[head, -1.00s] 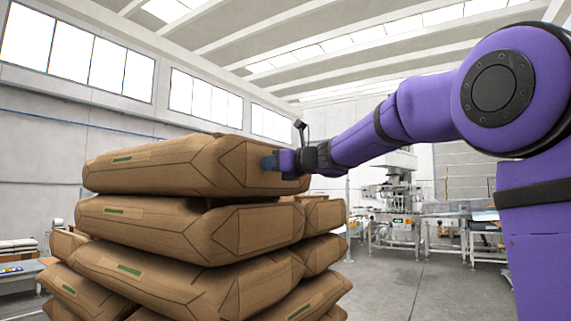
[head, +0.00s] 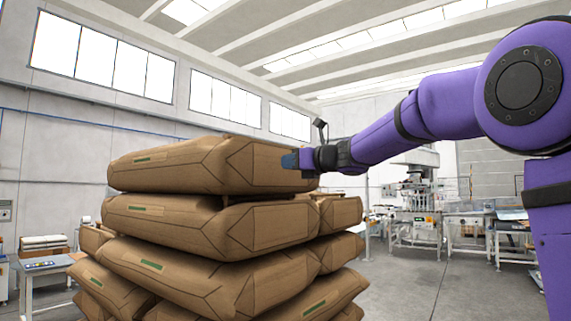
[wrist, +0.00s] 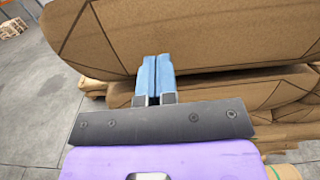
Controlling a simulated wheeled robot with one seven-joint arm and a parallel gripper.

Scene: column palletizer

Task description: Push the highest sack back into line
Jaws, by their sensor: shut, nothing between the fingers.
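The highest sack (head: 190,166) is a brown paper sack lying on top of a stack of similar sacks. In the head view its near end sits roughly above the end of the sack below (head: 195,222). My gripper (head: 291,160) is shut and empty, with its blue fingertips at the right end face of the highest sack. In the wrist view the shut blue fingers (wrist: 155,75) point at the side of the highest sack (wrist: 210,35) and appear to meet it. Whether they press on it I cannot tell.
More sacks (head: 150,265) lie in layers below, some at the right rear of the stack. Work tables and machinery (head: 415,205) stand at the back right. A table (head: 45,265) stands at the left. The floor (head: 430,285) to the right is clear.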

